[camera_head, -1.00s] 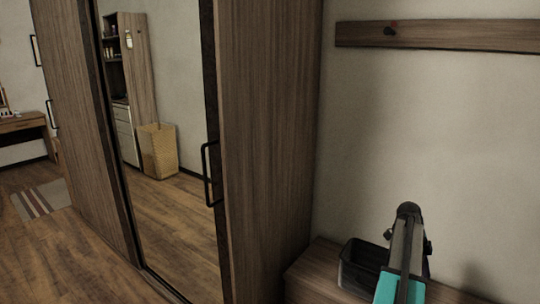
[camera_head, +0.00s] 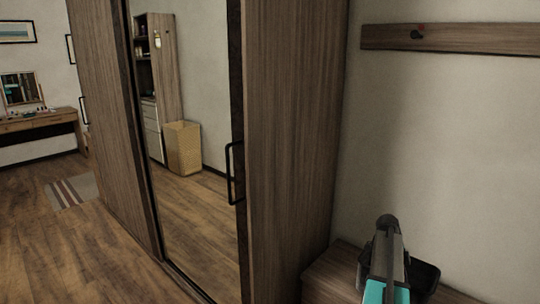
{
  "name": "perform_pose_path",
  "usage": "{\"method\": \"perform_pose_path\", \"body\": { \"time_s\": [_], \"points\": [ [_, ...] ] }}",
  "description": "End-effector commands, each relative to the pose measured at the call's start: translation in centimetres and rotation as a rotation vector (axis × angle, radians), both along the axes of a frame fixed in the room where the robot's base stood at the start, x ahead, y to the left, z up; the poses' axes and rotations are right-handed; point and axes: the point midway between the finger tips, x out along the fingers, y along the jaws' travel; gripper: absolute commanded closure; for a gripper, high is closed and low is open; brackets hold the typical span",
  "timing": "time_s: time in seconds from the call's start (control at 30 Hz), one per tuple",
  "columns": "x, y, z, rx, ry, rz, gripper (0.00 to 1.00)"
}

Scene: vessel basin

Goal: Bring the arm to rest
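My arm (camera_head: 384,265), with a grey and black upper link and a teal part, rises from the lower edge at the right of the head view. Its rounded black joint (camera_head: 387,222) is the highest part showing. My gripper's fingers do not show, so whether they hold anything cannot be seen. The arm stands in front of a black open container (camera_head: 428,272) on a low wooden bench (camera_head: 325,278) and hides its middle.
A tall wooden wardrobe (camera_head: 290,130) with a mirrored door (camera_head: 195,210) and black handle (camera_head: 232,172) stands left of the arm. A wall rail (camera_head: 470,40) with a hook is above. Wooden floor (camera_head: 60,250) is clear at the left, with a striped mat (camera_head: 72,191).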

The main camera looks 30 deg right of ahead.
Motion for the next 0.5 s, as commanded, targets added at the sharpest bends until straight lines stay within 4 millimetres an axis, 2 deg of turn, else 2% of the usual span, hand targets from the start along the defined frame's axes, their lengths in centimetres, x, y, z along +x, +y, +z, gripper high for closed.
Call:
{"method": "perform_pose_path", "body": {
  "time_s": [0.03,0.2,0.5],
  "points": [
    [1.2,1.7,-1.0,0.015,0.012,0.029,0.33],
    [4.3,6.8,-4.4,0.061,0.047,0.113,0.33],
    [7.8,17.3,-10.6,0.148,0.106,0.277,0.33]
  ]
}}
